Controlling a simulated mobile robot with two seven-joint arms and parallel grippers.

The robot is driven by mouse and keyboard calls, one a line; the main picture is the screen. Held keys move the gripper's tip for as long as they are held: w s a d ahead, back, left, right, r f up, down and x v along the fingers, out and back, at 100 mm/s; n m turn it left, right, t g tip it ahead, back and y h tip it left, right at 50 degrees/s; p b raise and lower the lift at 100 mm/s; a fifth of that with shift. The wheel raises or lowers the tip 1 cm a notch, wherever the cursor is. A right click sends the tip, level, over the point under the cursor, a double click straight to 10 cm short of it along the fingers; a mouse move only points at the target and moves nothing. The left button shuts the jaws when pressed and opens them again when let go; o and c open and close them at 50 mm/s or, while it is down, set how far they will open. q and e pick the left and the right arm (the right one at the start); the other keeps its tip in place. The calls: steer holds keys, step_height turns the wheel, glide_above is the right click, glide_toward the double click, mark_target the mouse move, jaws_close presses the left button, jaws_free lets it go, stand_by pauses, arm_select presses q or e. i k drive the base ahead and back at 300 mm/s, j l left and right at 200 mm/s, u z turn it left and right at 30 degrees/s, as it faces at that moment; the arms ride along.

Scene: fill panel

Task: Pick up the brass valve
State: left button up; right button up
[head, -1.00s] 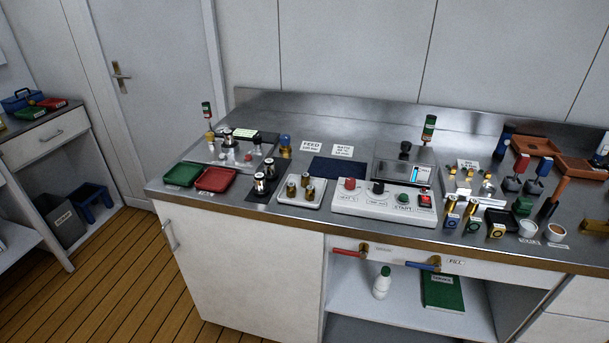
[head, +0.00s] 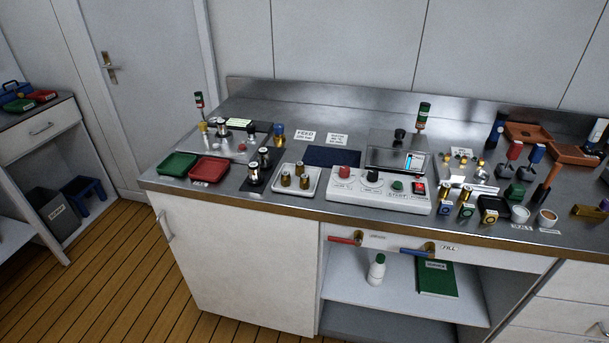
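Several brass-coloured things are on the steel bench, and I cannot tell for sure which is the brass valve. Small brass cylinders (head: 286,180) stand upright in a white tray left of the control box. A long brass piece (head: 589,210) lies at the far right of the bench, near the picture's edge. Brass fittings (head: 461,160) sit on a metal plate right of the scale. Brass mounts with a red handle (head: 341,240) and a blue handle (head: 415,251) are on the bench's front face. Neither of my grippers is in view.
A green tray (head: 178,163) and a red tray (head: 208,168) are at the left. Wooden floor is clear in front.

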mark_target(299, 165)
steer(key=j+z, duration=0.15)
steer(key=z, duration=1)
steer(key=j+z, duration=0.4)
steer(key=k+j+z, duration=0.1)
steer(key=j+z, duration=0.3)
steer(key=k+j+z, duration=0.15)
steer(key=j, duration=0.15)
steer(key=k+j+z, duration=0.1)
steer(key=j, duration=0.2)
steer(key=k+j+z, duration=0.15)
steer(key=j, duration=0.15)
steer(key=k+j, duration=0.2)
steer(key=j, duration=0.2)
steer(key=k+j, duration=0.2)
steer(key=j, duration=0.15)
steer(key=k+j+z, duration=0.1)
steer(key=j, duration=0.3)
steer(key=k+j, duration=0.3)
